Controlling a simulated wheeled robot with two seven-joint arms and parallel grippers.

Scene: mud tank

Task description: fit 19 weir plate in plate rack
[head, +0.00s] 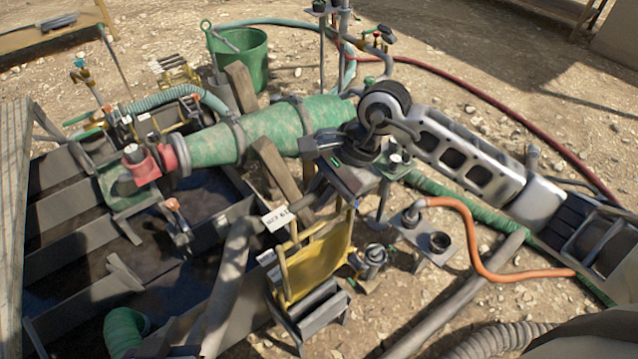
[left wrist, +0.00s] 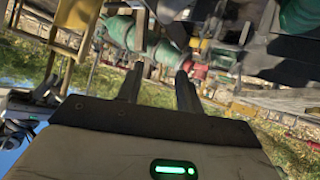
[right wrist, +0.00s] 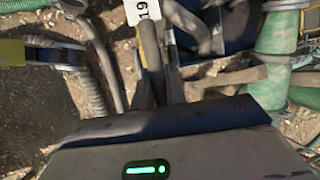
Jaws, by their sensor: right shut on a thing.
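A white tag reading 19 (head: 280,217) shows below centre in the head view, and also at the top of the right wrist view (right wrist: 143,11). My right gripper (head: 322,195) reaches in from the right, just beside this tag. In the right wrist view its fingers (right wrist: 158,92) are shut on a grey bar leading up to the tag. The weir plate's sheet cannot be clearly told apart. A yellow panel (head: 318,265) stands below the gripper over a dark slotted base (head: 312,312), which looks like the plate rack. My left gripper (left wrist: 158,88) shows empty, fingers apart, in its wrist view.
A dark tank with slanted dividers (head: 75,210) fills the left. A green pipe (head: 265,128) with a red coupling (head: 152,163) crosses above it. An orange hose (head: 470,225) and a small stand (head: 425,240) lie right of the rack. A green bucket (head: 240,60) stands behind.

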